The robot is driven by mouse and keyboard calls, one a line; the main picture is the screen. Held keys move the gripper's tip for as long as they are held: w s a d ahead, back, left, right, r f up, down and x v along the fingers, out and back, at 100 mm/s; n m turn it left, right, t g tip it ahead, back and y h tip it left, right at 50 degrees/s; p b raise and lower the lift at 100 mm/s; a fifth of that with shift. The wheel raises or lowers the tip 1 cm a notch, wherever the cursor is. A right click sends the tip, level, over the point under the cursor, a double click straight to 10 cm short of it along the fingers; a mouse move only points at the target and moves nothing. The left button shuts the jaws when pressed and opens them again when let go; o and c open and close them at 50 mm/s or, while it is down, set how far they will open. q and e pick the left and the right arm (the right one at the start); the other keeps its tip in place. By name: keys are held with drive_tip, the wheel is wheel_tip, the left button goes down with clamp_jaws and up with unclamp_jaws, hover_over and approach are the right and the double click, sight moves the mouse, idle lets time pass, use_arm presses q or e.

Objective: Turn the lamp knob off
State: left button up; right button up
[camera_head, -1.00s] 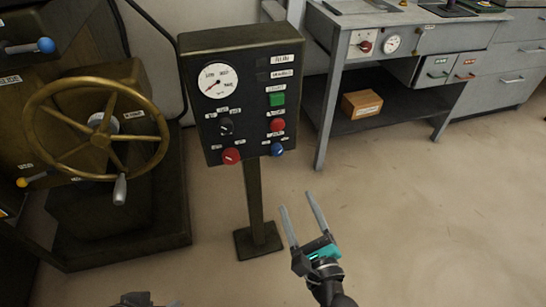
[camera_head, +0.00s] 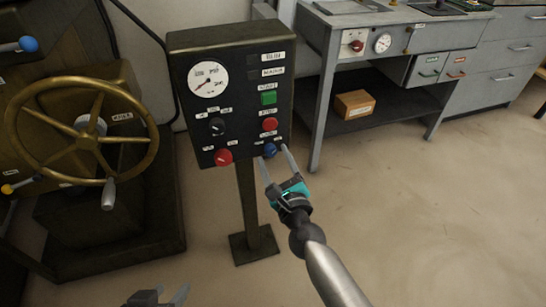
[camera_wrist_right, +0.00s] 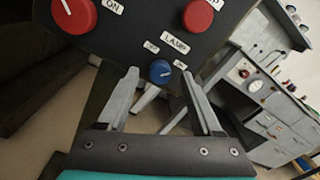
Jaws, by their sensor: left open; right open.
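The lamp knob is a blue round knob (camera_head: 270,150) with a white pointer line, at the lower right of the dark control panel (camera_head: 230,50). It shows in the right wrist view (camera_wrist_right: 160,71) under a LAMP label, with small labels either side. My right gripper (camera_head: 275,163) is open, its fingertips close to the blue knob. In the right wrist view the knob appears between the two fingertips; I cannot tell whether they touch it. My left gripper (camera_head: 168,294) is open and empty at the bottom edge of the head view, far below the panel.
A red knob (camera_head: 223,157) sits left of the lamp knob, and a red button (camera_head: 270,124) above it. A green button (camera_head: 268,97), black selector (camera_head: 217,127) and gauge (camera_head: 208,79) share the panel. A brass handwheel (camera_head: 82,146) stands left. A grey workbench (camera_head: 320,70) stands right. Floor in front is clear.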

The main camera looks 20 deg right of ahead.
drive_tip(key=shift+w, duration=0.75)
clamp_jaws()
